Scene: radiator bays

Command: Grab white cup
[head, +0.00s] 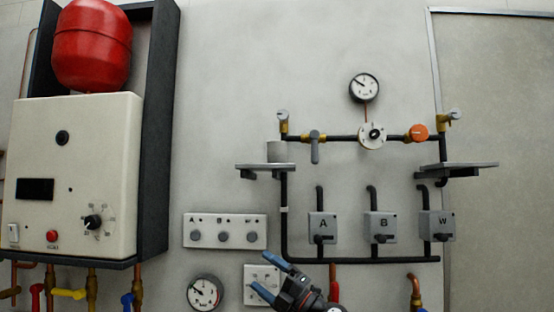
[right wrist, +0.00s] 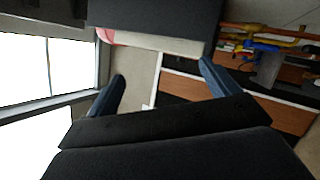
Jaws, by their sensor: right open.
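A white-grey cup (head: 280,152) stands upright on a small dark shelf (head: 258,168) fixed to the wall, left of the pipe frame in the head view. My right gripper (head: 262,272) is low in the middle of the head view, well below the cup and the shelf. Its blue fingers are apart with nothing between them. In the right wrist view the open fingers (right wrist: 163,85) show, and I cannot make out the cup there. My left gripper is not in view.
A white boiler (head: 90,170) with a red tank (head: 91,45) is at left. Dark pipes with valves (head: 314,145) and a gauge (head: 364,88) are right of the cup. A second shelf (head: 458,168) is further right. The wall left of the cup is clear.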

